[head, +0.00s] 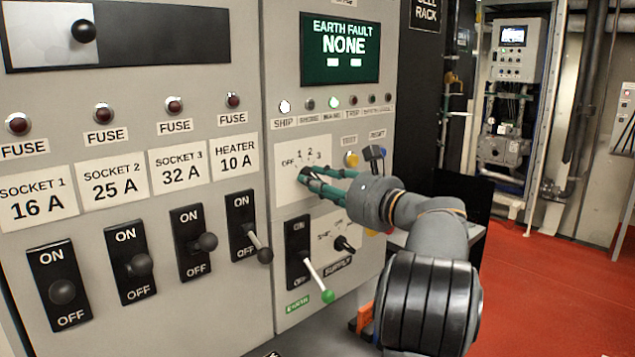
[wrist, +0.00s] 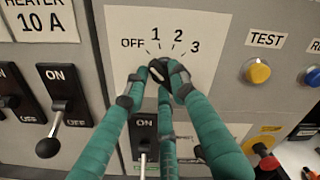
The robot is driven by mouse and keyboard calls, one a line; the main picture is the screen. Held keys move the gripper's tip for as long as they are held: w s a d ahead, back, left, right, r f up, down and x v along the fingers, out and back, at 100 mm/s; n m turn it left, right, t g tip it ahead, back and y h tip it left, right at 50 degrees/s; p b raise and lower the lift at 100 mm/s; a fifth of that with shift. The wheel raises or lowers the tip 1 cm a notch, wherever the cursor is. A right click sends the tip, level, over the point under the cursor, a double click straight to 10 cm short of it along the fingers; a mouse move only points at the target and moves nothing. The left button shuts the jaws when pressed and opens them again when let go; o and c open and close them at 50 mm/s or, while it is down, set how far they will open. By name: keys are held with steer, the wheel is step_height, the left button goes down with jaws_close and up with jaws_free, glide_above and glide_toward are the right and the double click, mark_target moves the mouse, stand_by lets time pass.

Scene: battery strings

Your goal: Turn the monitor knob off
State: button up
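The monitor knob (wrist: 157,69) is a small black rotary knob on a pale plate marked OFF, 1, 2 and 3. In the head view the same dial plate (head: 285,181) is on the right-hand cabinet panel, below the row of lamps. My gripper (head: 309,180) reaches it from the right, and its teal fingers are closed in around the knob. In the wrist view the fingertips of my gripper (wrist: 158,76) sit on both sides of the knob and seem to touch it. They partly cover it, so I cannot tell which mark it points at.
A green screen (head: 341,70) reads EARTH FAULT NONE. A yellow TEST button (wrist: 257,71) is right of the dial. A green-tipped earth lever (head: 327,296) and a supply knob (head: 343,243) are below. Several black ON/OFF switches line the left. Red floor (head: 540,290) is open at right.

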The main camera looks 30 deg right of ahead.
steer(key=shift+o, duration=1.4)
steer(key=shift+s, duration=0.1)
steer(key=v, duration=1.2)
steer(key=x, duration=1.2)
